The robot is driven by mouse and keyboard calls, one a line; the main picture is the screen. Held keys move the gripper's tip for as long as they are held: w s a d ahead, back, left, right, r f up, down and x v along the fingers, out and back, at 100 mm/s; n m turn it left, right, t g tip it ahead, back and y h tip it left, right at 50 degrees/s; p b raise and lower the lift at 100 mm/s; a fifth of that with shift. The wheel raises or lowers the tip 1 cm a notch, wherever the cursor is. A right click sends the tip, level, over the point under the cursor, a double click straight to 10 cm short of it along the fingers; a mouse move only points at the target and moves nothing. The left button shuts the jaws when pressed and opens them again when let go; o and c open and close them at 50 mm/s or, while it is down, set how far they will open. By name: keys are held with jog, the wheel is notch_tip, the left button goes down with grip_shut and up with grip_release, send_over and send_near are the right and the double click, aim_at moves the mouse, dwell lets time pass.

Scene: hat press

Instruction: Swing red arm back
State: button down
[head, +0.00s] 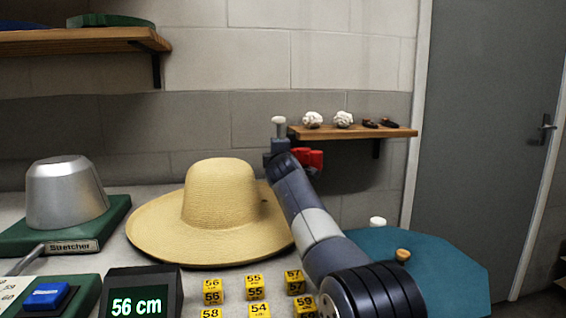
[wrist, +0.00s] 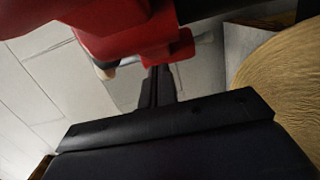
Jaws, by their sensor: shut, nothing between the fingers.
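The red arm (head: 308,158) shows in the head view only as a small red piece just right of my wrist, below the wall shelf. Most of it is hidden behind my arm. In the wrist view the red arm (wrist: 125,30) fills the upper left, with a squarish red end close to my fingertips. My gripper (wrist: 158,75) is shut and empty, its two dark fingers together just below that red end. I cannot tell whether they touch. In the head view my gripper's fingers are not clear.
A straw hat (head: 222,215) sits close left of my arm; its brim also shows in the wrist view (wrist: 285,85). A metal stretcher (head: 67,193) stands far left. Yellow number blocks (head: 255,295) and a 56 cm display (head: 140,295) are in front. A teal surface (head: 440,265) lies right.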

jog(key=s+d+b, duration=0.1)
jog(key=s+b, duration=0.2)
jog(key=s, duration=0.7)
jog(key=shift+s+b, duration=0.3)
jog(key=shift+w, duration=0.1)
jog(key=w+a+p, duration=0.1)
jog(key=w+p, duration=0.2)
jog(key=w, duration=0.7)
jog(key=shift+w+p, duration=0.3)
jog(key=shift+p, duration=0.1)
jog(key=shift+s, duration=0.1)
